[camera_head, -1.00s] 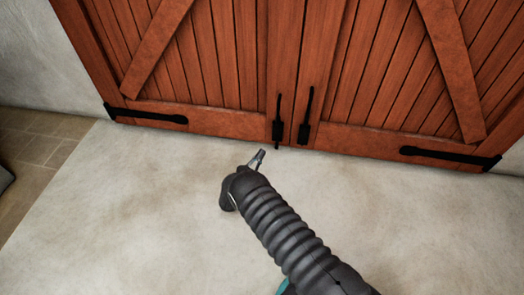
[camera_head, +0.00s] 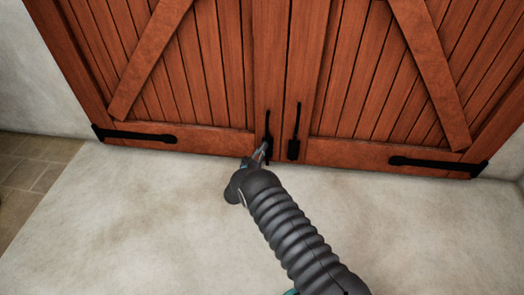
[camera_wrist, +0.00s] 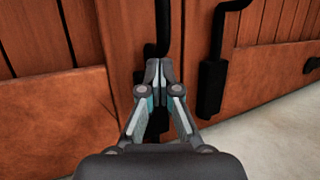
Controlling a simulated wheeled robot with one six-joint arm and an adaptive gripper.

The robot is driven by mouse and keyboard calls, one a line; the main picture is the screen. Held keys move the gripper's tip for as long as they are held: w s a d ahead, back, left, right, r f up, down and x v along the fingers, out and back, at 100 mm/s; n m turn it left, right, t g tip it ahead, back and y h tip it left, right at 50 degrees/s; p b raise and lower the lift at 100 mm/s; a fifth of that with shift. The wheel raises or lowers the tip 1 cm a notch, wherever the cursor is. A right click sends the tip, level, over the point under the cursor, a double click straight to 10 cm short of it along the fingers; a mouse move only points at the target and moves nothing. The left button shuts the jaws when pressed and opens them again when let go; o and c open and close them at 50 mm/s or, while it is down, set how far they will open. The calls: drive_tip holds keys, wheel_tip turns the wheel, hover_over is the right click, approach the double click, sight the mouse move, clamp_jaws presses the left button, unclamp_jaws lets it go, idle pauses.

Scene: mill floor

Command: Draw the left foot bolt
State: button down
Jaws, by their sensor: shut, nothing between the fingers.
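The left foot bolt (camera_head: 267,127) is a thin black rod, upright on the inner edge of the left door leaf. It also shows in the wrist view (camera_wrist: 162,25), where its lower part is hidden behind my fingers. My gripper (camera_head: 262,149) is at the bolt's lower part, near the door's bottom edge. In the wrist view its fingertips (camera_wrist: 159,68) are together and empty, in front of the bolt. I cannot tell whether they touch it. The right foot bolt (camera_head: 295,133), black with a cranked handle, is on the right leaf, apart from my gripper.
The reddish-brown plank doors (camera_head: 215,75) are shut, with black strap hinges (camera_head: 140,135) at the outer lower corners. The pale floor (camera_head: 130,225) in front is clear. A white wall (camera_head: 35,90) and tiled floor (camera_head: 30,170) lie at left.

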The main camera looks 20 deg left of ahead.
drive_tip(key=shift+r, duration=2.85)
drive_tip(key=shift+f, duration=0.1)
drive_tip(key=w+f+v, duration=0.1)
drive_tip(key=f+v, duration=0.2)
drive_tip(key=v, duration=1)
drive_tip(key=shift+b, duration=0.45)
